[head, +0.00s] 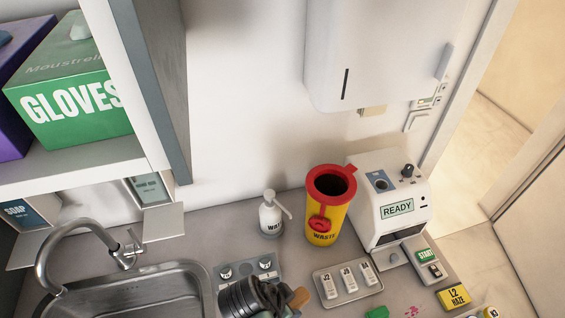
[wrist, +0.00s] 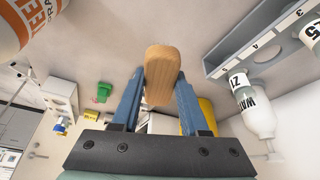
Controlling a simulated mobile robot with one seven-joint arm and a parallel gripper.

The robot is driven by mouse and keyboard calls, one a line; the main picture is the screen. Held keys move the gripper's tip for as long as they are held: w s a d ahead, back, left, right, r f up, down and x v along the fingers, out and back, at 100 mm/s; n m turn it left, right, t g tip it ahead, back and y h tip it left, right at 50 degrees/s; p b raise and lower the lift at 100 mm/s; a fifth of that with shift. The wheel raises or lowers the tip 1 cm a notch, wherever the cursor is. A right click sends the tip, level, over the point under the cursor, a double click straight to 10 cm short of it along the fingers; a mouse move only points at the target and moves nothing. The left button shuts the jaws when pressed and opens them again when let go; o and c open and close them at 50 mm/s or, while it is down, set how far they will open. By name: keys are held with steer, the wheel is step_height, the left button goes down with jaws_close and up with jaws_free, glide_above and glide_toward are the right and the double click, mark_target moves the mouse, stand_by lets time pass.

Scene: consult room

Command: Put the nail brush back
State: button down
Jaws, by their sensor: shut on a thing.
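The nail brush has a light wooden, rounded body (wrist: 162,75) and is held between the two blue fingers of my gripper (wrist: 160,92) in the wrist view. My gripper is shut on it. In the head view my dark gripper (head: 258,298) is at the bottom middle, above the counter, and the brush's wooden end (head: 299,298) sticks out to its right. Bristles cannot be made out. My gripper hides part of a grey holder (head: 266,277) with round fittings just behind it.
A steel sink (head: 150,300) with a tap is left. A white pump bottle (head: 271,215), yellow waste bin (head: 325,215) and white READY machine (head: 390,200) stand at the back. A tray (head: 336,296) of labelled white items is right of my gripper. A shelf (head: 90,165) overhangs the left.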

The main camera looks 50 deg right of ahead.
step_height(320, 180, down, 2)
steer(key=shift+s+f, duration=0.1)
steer(key=shift+s, duration=0.05)
steer(key=shift+f+p, duration=0.35)
steer(key=shift+f, duration=1.9)
steer(key=shift+f, duration=0.15)
steer(key=shift+c, duration=2.1)
jaws_free()
steer(key=shift+r, duration=0.25)
steer(key=b+v, duration=0.1)
steer(key=v, duration=1.1)
